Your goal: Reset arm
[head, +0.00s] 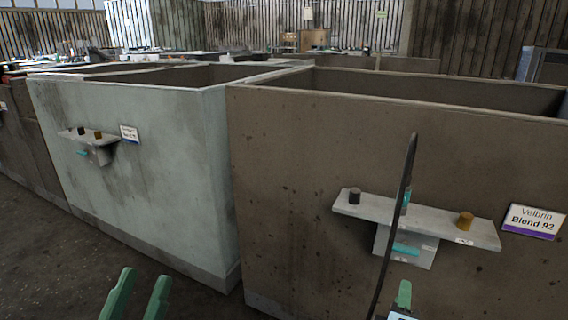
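My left gripper (147,275) is at the bottom left, low in front of the pale green bin. Its two green fingers stand apart with nothing between them. My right gripper (404,293) is at the bottom right, in front of the brown bin and below its shelf. Only one green fingertip shows clearly, so its opening cannot be judged. A long, dark, curved strip (390,235) rises beside the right gripper and crosses in front of the shelf. I cannot tell whether the gripper holds it.
The brown bin (285,190) carries a grey shelf (365,207) with dark and brown knobs, teal parts and a "Velbrin Blend 92" sign (533,221). The pale green bin (165,170) has a similar shelf (98,146). Dark floor (45,265) is open at lower left.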

